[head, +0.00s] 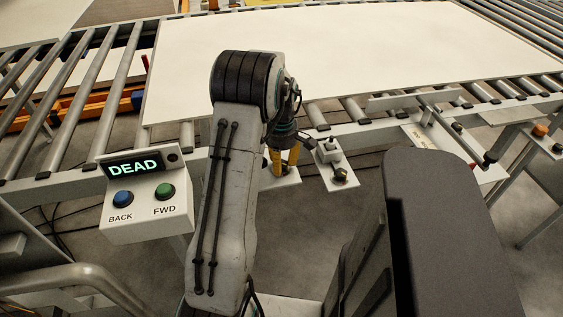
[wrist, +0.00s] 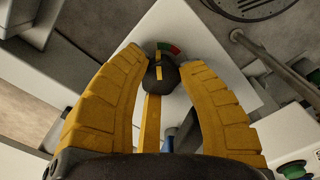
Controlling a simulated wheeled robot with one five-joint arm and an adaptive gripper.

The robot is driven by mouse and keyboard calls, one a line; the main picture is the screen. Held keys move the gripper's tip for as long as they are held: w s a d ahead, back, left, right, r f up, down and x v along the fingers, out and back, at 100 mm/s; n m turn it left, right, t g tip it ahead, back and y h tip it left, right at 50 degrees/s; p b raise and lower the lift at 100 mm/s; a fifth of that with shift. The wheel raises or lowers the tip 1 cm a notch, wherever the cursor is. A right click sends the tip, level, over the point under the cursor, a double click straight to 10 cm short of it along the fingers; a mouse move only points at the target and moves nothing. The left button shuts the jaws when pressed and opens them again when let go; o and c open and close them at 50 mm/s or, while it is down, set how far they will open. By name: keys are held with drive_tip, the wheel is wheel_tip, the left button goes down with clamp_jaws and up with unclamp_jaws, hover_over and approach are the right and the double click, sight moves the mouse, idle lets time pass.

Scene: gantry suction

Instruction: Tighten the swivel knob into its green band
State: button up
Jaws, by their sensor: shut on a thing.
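The swivel knob (wrist: 163,77) is dark and rounded, with a yellow pointer stripe. It sits on a pale plate in the wrist view. A short curved band behind it shows a green part (wrist: 164,46) and a red part (wrist: 175,50). The pointer aims up the picture, near the band's left end; I cannot tell whether it lies within the green. My gripper (wrist: 160,65) has its two yellow fingers shut on the knob, one on each side. In the head view my gripper (head: 285,160) points down beside the conveyor, and the knob there is hidden.
A control box (head: 147,200) with a DEAD display and BACK and FWD buttons stands at the left. A large white panel (head: 350,50) lies on the roller conveyor. A small bracket with a dark knob (head: 341,173) is just right of my gripper.

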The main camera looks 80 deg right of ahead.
drive_tip(key=o, duration=1.2)
drive_tip(key=shift+f, duration=0.1)
wheel_tip(320, 180, up, 12)
drive_tip(key=shift+c, duration=0.2)
